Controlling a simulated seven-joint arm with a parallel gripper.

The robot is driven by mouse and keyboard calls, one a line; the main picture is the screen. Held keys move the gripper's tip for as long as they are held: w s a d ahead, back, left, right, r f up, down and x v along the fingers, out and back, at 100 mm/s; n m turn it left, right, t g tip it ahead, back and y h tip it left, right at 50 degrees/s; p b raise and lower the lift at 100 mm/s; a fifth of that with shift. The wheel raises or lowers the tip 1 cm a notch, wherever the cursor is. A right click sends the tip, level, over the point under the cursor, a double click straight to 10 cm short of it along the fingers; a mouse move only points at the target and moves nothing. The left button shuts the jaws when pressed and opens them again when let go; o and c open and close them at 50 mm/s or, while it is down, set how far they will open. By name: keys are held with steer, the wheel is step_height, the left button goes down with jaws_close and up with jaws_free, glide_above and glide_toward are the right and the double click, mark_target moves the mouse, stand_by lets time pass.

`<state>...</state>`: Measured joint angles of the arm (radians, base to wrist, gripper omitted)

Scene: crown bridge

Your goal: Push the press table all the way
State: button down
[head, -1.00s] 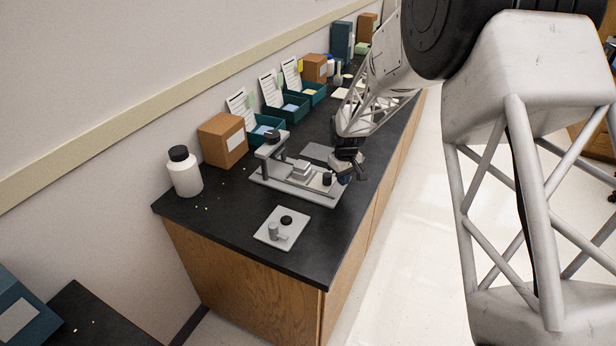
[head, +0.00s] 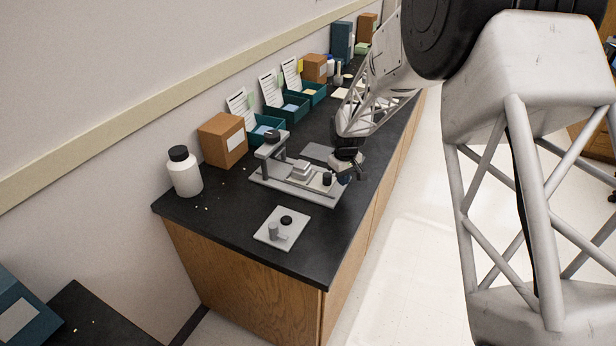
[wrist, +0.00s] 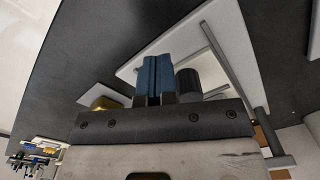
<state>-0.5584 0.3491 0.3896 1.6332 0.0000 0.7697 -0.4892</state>
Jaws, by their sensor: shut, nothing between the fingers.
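My gripper (head: 343,179) is at that right end, low, just beside the knob. In the wrist view its blue fingers (wrist: 155,78) are shut together and empty, beside the dark knob (wrist: 188,82). I cannot tell whether they touch the knob or table.
A flat plate with a post and black knob (head: 282,228) lies in front of the press. A white bottle (head: 184,172), a brown box (head: 223,139) and teal trays (head: 266,131) line the wall side. The bench's right edge is close to my gripper.

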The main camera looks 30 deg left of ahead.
mark_target(308, 166)
steer(key=shift+a, duration=6.4)
steer(key=shift+d, duration=0.2)
steer(key=shift+d, duration=0.6)
steer(key=shift+r, duration=0.15)
